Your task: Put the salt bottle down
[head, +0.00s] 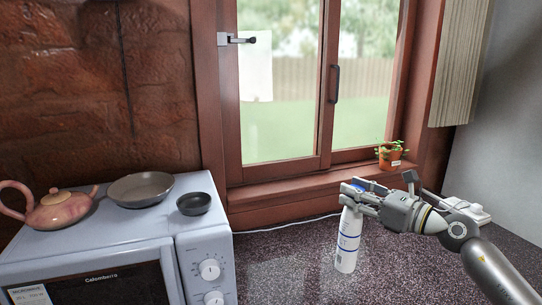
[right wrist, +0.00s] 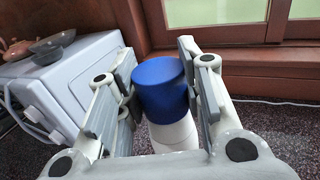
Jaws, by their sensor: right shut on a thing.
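The salt bottle (head: 347,243) is white with blue bands and a blue cap. It stands upright, with its base at the dark speckled countertop; whether it bears on the counter I cannot tell for sure. My right gripper (head: 358,196) comes in from the right and is shut on the upper part of the bottle. In the right wrist view, the blue cap (right wrist: 161,88) sits between the two fingers of the right gripper (right wrist: 160,92), and the white body shows below it. My left gripper is not in view.
A microwave (head: 120,245) stands left, bearing a teapot (head: 62,210), a pan (head: 141,188) and a small dark bowl (head: 194,204). A potted plant (head: 390,158) is on the windowsill. A white cable lies along the wall. The counter (head: 285,270) between microwave and bottle is clear.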

